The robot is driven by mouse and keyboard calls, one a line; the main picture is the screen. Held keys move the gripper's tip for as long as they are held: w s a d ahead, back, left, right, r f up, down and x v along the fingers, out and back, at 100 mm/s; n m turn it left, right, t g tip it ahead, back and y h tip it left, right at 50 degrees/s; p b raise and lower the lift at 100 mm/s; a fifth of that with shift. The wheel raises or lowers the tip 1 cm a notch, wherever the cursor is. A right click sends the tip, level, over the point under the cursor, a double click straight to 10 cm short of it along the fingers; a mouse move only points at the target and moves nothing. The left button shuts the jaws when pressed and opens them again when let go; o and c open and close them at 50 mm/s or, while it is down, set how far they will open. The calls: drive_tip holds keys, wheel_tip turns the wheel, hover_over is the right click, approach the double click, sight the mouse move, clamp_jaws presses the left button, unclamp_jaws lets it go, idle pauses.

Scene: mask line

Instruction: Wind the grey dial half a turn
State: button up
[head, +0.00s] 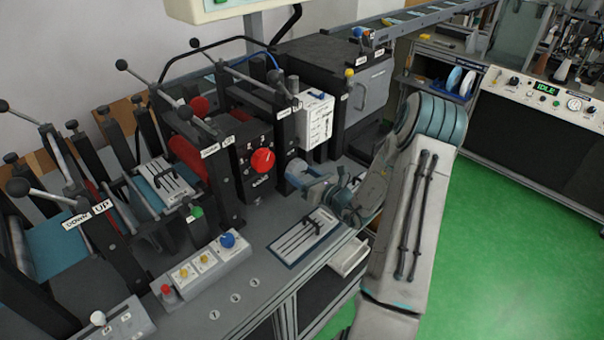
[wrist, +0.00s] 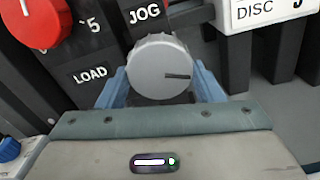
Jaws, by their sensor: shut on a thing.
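The grey dial (wrist: 158,55) is a ribbed round knob in the middle of the wrist view. A dark pointer mark on its face points to the right, nearly level. My gripper (wrist: 161,84) has one blue finger on each side of the dial and is shut on it. In the head view my gripper (head: 303,180) reaches in from the right to the front of the dark machine, where the dial (head: 293,171) is partly hidden by the fingers. The words JOG (wrist: 144,13) and LOAD (wrist: 90,74) stand on black plates beside the dial.
A red dial (head: 263,161) is close to the left of the grey one. A white DISC box (head: 315,120) is above right. A panel with a blue knob (head: 228,240) and a board with dark rods (head: 304,236) lie on the bench below. Green floor is open at right.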

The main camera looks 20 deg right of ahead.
drive_tip(key=m+p, duration=0.1)
drive_tip(key=m, duration=0.2)
drive_tip(key=shift+r+m, duration=0.1)
drive_tip(key=shift+m, duration=0.3)
drive_tip(key=m+p, duration=0.2)
drive_tip(key=m, duration=0.1)
drive_tip(key=shift+a+m, duration=0.1)
drive_tip(key=shift+m, duration=0.2)
drive_tip(key=m+p, duration=0.3)
drive_tip(key=m, duration=0.2)
drive_tip(key=shift+m, duration=0.3)
drive_tip(key=shift+m+p, duration=0.3)
drive_tip(key=shift+p, duration=0.05)
drive_tip(key=o, duration=1)
drive_tip(key=shift+c, duration=0.2)
drive_tip(key=shift+s, duration=0.1)
drive_tip(key=b+v, duration=0.3)
drive_tip(key=v, duration=1)
drive_tip(key=shift+s+b, duration=0.35)
drive_tip(key=shift+s, duration=0.05)
